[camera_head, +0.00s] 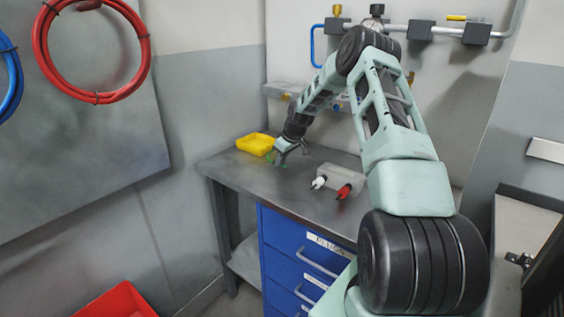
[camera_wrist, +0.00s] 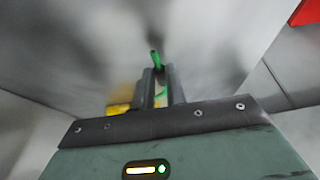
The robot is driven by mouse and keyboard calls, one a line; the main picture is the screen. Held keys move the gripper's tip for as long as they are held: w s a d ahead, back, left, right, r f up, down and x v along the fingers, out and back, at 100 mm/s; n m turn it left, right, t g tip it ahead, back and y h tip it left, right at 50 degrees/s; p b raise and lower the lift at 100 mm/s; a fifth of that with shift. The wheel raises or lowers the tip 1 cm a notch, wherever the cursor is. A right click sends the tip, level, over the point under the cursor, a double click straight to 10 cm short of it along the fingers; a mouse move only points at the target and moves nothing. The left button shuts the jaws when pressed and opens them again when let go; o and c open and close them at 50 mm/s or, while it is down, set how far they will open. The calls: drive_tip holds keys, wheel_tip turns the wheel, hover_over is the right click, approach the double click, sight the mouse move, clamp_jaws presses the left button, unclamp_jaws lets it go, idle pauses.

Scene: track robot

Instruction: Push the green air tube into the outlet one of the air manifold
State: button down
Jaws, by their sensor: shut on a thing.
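My gripper (camera_head: 284,158) is above the back left part of the grey bench, beside the yellow bin. In the wrist view, my gripper's fingers (camera_wrist: 161,82) are shut on the green air tube (camera_wrist: 155,60), whose one end sticks out past the fingertips. More green shows between the fingers. In the head view the green tube (camera_head: 283,165) is a small streak at the fingers. A pale block (camera_head: 338,176), which looks like the air manifold, sits on the bench to the right of my gripper, apart from it. A white fitting and a red fitting stick out of its front. Outlet labels cannot be read.
The yellow bin (camera_head: 255,144) stands on the bench (camera_head: 240,171) at the back left. Blue drawers (camera_head: 300,258) are under the bench. Pipes with valves (camera_head: 450,32) run along the back wall. A red hose coil (camera_head: 95,97) hangs at left; a red tray (camera_head: 116,301) is low at the front left.

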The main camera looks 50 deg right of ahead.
drive_tip(key=shift+f, duration=0.75)
drive_tip(key=shift+d+p, duration=0.2)
drive_tip(key=shift+p, duration=0.4)
drive_tip(key=shift+f, duration=0.1)
drive_tip(key=shift+f, duration=0.15)
drive_tip(key=c, duration=1.4)
unclamp_jaws()
drive_tip(key=shift+c, duration=0.2)
drive_tip(key=b+v, duration=0.5)
drive_tip(key=v, duration=1.2)
drive_tip(key=shift+d, duration=0.15)
